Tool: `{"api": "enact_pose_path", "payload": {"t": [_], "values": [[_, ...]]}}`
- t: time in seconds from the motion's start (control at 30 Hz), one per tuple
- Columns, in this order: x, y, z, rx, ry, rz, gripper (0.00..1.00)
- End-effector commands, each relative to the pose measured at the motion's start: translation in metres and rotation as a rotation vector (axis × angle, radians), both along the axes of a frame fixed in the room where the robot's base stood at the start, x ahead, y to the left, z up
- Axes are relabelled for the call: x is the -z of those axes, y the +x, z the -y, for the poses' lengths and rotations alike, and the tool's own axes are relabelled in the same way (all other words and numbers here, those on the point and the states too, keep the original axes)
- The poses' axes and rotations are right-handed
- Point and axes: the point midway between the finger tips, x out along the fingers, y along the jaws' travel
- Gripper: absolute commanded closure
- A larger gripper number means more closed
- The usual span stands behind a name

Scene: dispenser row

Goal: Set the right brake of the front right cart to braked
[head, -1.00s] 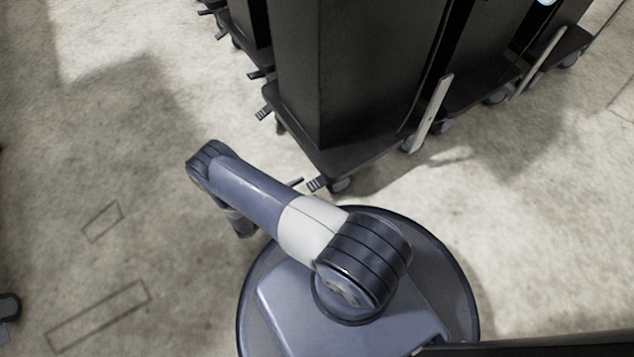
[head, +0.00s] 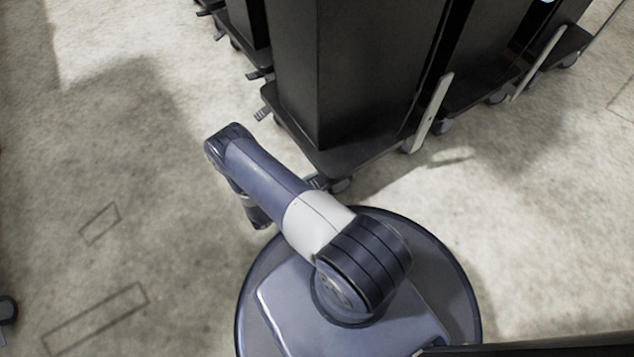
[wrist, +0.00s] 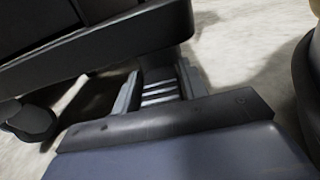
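The front right cart (head: 350,152) is a tall black unit on a dark base with casters, just ahead of my base in the head view. Its right brake is a ribbed grey pedal at the base's near corner, mostly hidden behind my arm there. In the wrist view the ribbed pedal (wrist: 158,93) sticks out from under the cart's dark base edge. My gripper (wrist: 160,84) is open, with one finger on each side of the pedal. Whether the fingers or palm touch it, I cannot tell. My gripper's fingers are hidden in the head view.
A second brake pedal (head: 262,114) sits at the cart's far left corner. More black carts stand behind and to the right. A pale upright bar (head: 434,112) stands at the cart's right side.

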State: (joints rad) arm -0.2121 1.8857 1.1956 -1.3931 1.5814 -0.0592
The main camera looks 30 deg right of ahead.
Motion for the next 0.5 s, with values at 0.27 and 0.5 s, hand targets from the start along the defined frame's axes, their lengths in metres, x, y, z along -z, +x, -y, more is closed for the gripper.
{"api": "enact_pose_path", "payload": {"t": [0.27,0.5], "values": [[0.0001,0.0000,-0.0001,0.000,0.000,0.000,0.82],[0.0001,0.0000,-0.0002,0.000,0.000,0.000,1.00]]}}
